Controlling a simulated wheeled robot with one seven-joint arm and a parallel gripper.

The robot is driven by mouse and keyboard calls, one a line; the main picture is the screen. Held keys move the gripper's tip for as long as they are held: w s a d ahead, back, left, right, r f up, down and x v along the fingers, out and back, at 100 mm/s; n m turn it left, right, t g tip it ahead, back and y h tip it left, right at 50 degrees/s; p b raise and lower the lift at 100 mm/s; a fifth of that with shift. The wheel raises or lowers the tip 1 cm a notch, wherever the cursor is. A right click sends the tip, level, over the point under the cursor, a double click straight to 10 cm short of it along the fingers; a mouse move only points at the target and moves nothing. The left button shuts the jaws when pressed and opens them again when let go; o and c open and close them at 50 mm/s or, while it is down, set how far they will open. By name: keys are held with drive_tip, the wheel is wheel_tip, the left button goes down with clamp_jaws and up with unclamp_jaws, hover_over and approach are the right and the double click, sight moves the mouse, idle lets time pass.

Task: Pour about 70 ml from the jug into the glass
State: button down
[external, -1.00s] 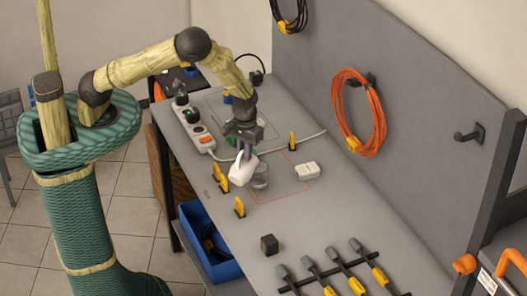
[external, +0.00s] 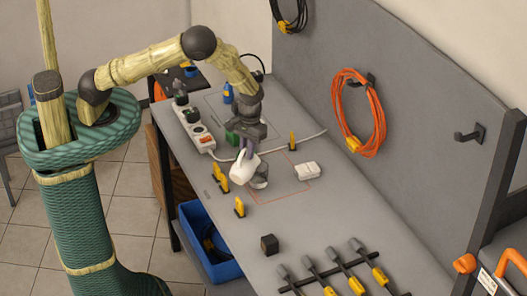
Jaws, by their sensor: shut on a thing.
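The white jug (external: 245,171) hangs tilted in my gripper (external: 245,152), which is shut on it above the workbench. The glass (external: 260,183) is small and clear and stands on the bench just below and to the right of the jug. The jug's lower right end overlaps the glass's upper part in this view. I cannot tell whether they touch, or whether liquid is flowing. The liquid level in the glass is too small to read.
Yellow clips (external: 221,178) stand left of the glass, another (external: 292,141) behind it. A white block (external: 307,171) lies to the right. A power strip (external: 196,127) and green object (external: 232,138) are farther back. A dark cube (external: 269,244) sits in front on clear bench.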

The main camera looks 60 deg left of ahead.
sight(240, 157)
drive_tip(key=shift+w, duration=0.1)
drive_tip(key=shift+s+d+f+t+y+b, duration=0.2)
drive_tip(key=shift+s+d+t+b, duration=0.15)
drive_tip(key=shift+s+b, duration=0.2)
drive_tip(key=shift+s+d+f+t+y+b, duration=0.15)
drive_tip(key=shift+s+d+t+y+b, duration=0.1)
drive_tip(key=shift+s+t+b, duration=0.25)
drive_tip(key=shift+s+d+f+t+y+b, duration=0.2)
drive_tip(key=shift+s+f+t+y+b, duration=0.25)
drive_tip(key=shift+t+b, duration=0.25)
drive_tip(key=shift+s+d+f+t, duration=0.1)
drive_tip(key=shift+f+t, duration=0.05)
drive_tip(key=shift+t, duration=0.2)
